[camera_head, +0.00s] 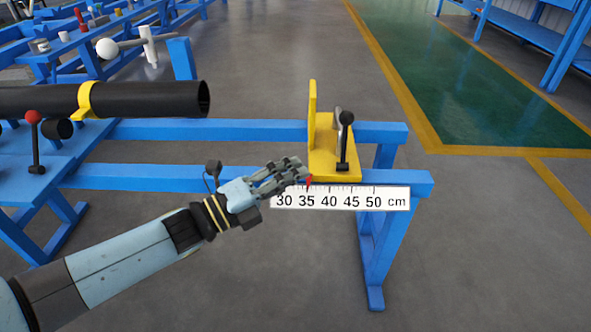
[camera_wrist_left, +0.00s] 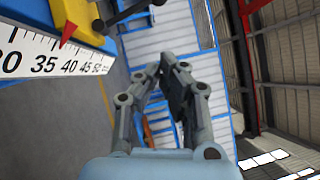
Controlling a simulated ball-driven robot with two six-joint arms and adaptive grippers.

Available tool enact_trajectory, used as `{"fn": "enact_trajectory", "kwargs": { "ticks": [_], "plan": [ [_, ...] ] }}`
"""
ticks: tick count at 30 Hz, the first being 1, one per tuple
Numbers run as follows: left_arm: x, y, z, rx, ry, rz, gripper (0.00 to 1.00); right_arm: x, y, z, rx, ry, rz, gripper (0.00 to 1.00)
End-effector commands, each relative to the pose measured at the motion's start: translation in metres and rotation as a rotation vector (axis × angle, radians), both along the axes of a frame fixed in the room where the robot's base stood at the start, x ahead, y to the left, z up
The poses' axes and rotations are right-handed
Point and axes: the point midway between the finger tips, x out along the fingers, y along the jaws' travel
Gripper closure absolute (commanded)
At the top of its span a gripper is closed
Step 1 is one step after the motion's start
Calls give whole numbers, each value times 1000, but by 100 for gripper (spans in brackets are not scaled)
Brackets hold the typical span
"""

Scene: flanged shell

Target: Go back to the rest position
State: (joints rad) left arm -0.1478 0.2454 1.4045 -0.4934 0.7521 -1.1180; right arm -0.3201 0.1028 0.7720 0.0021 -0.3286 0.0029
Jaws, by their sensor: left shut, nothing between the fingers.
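My left gripper (camera_head: 302,168) reaches in from the left in the head view. Its fingertips are in front of the blue rail, close to the yellow stop and the red pointer of the scale. In the left wrist view the gripper (camera_wrist_left: 168,65) is shut, its fingertips together with nothing between them. The white scale (camera_head: 340,198) is marked in cm, and its red pointer (camera_head: 308,181) stands near 35. The yellow stop (camera_head: 325,150) with a black-knobbed lever (camera_head: 345,140) sits on the blue rails (camera_head: 240,130). My right gripper does not show.
A black tube (camera_head: 150,98) with a yellow clamp (camera_head: 86,100) lies at the left above the blue frame. A red-knobbed lever (camera_head: 34,140) stands beside it. Blue benches stand behind at the left. The grey floor (camera_head: 500,240) at the right is clear.

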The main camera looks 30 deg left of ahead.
Motion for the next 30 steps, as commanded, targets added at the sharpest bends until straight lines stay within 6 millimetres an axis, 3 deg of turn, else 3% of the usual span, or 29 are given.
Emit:
{"fn": "enact_trajectory", "kwargs": {
  "ticks": [8, 11, 14, 16, 20, 24, 27, 30],
  "plan": [
    [0, 0, 0, 0, 1, 0, 100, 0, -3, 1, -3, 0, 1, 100],
    [-6, -3, 6, -9, 12, 4, 100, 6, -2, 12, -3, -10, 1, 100],
    [-29, 2, -26, -63, 148, 65, 100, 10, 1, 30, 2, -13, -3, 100],
    [-51, 14, -68, -151, 320, 150, 100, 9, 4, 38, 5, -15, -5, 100],
    [-115, 36, -156, -371, 682, 359, 100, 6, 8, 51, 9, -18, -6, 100],
    [-207, 49, -232, -608, 1021, 622, 100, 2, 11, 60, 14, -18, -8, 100],
    [-282, 52, -272, -769, 1225, 837, 100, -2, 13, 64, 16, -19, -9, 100],
    [-352, 52, -299, -914, 1378, 1064, 100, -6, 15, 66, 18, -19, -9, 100]
  ]
}}
